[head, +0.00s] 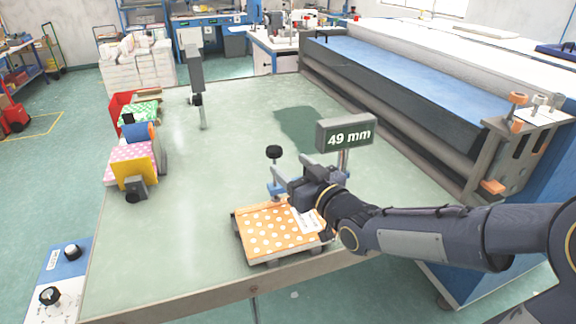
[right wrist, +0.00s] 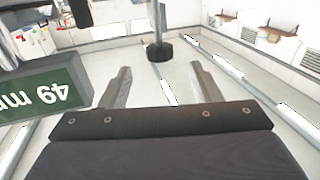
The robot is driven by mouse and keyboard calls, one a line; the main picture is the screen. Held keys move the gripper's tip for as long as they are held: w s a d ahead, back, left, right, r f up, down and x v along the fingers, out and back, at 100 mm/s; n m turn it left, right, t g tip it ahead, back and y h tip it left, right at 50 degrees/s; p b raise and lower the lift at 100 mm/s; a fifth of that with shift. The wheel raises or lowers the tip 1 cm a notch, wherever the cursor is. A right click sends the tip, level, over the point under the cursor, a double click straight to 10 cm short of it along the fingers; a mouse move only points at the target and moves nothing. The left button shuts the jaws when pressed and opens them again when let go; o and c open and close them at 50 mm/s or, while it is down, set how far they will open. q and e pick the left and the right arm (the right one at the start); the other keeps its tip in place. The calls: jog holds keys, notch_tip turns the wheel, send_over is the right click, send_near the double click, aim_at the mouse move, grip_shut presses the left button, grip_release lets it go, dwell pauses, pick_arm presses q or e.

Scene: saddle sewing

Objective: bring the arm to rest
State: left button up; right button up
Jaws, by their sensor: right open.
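My right gripper (head: 281,181) is above the back of an orange polka-dot stack (head: 268,231) on the table. In the right wrist view its two fingers (right wrist: 162,88) stand apart with nothing between them. The stack lies on a dark low base with a white label at its right corner, partly behind my gripper and wrist. A post with a black knob (head: 274,152) stands just behind the fingers; the knob also shows beyond them in the wrist view (right wrist: 159,51). My left gripper is not in view.
A green "49 mm" display (head: 347,135) stands close behind my right wrist. The green table (head: 190,235) is clear left of the stack. Colourful fabric blocks (head: 133,162) sit at its left edge. A large blue-topped roller machine (head: 390,75) borders the right side.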

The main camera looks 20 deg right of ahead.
dwell(0.3)
jog(key=s+d+f+m+g, duration=0.1)
jog(key=s+f+g, duration=0.4)
jog(key=s, duration=0.9)
jog(key=s+f+m+g+h, duration=0.1)
jog(key=s+f+m+g, duration=0.3)
jog(key=s, duration=1)
notch_tip(320, 180, down, 2)
jog(key=g, duration=0.2)
jog(key=shift+d+f+g, duration=0.2)
jog(key=shift+d+g, duration=0.2)
